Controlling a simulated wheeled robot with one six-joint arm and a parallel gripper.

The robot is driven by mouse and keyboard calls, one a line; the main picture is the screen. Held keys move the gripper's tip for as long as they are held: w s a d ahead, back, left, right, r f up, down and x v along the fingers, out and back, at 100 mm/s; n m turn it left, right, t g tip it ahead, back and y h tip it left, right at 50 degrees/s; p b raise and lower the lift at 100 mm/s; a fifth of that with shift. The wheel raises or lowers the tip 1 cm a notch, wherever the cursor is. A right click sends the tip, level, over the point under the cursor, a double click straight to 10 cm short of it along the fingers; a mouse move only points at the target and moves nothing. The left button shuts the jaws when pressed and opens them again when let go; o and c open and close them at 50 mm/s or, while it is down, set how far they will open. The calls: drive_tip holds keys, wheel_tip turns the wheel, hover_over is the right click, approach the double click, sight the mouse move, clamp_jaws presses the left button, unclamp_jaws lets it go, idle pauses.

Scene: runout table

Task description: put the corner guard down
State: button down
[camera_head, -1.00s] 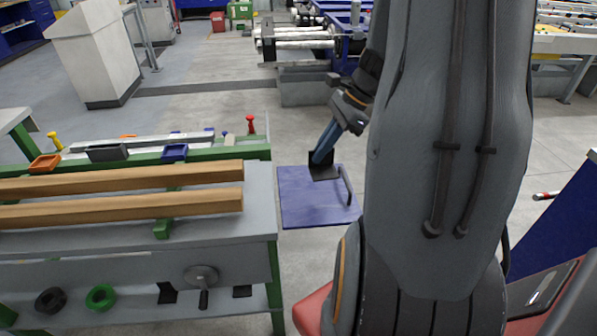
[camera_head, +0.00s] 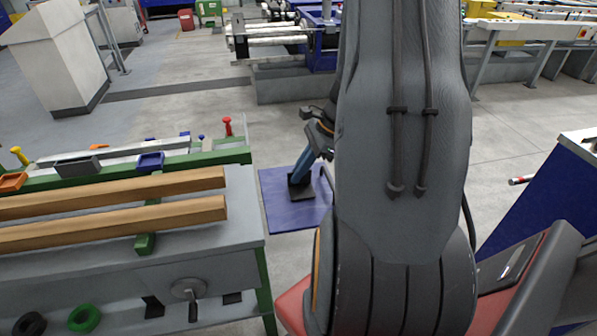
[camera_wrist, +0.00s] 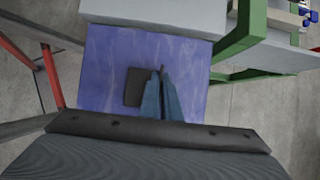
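The corner guard (camera_head: 301,188) is a small dark angled piece at the tips of my gripper's blue fingers. In the wrist view one flat dark face of the guard (camera_wrist: 137,87) shows left of the fingers, and a thin dark edge shows between the tips. My gripper (camera_head: 303,176), also in the wrist view (camera_wrist: 160,76), points down and looks shut on the guard. Both are over a flat blue panel (camera_head: 275,212). I cannot tell whether the guard touches the panel.
A grey table (camera_head: 205,258) with a green frame and two wooden beams (camera_head: 120,228) stands left of the panel.

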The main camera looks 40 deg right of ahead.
drive_tip(key=shift+f, duration=0.15)
drive_tip(key=c, duration=2)
unclamp_jaws()
drive_tip(key=b+v, duration=0.2)
drive_tip(key=v, duration=1)
drive_tip(key=s+a+n+g+h, duration=0.1)
drive_tip(key=s+a+n+h, duration=0.1)
drive_tip(key=a+n, duration=0.9)
drive_tip(key=s+a+f+n+g+h, duration=0.1)
drive_tip(key=s+a+n+h, duration=0.1)
drive_tip(key=a+n, duration=1)
drive_tip(key=a+h, duration=0.1)
drive_tip(key=a, duration=0.2)
drive_tip(key=shift+s+a+f, duration=0.2)
drive_tip(key=shift+a+f, duration=0.15)
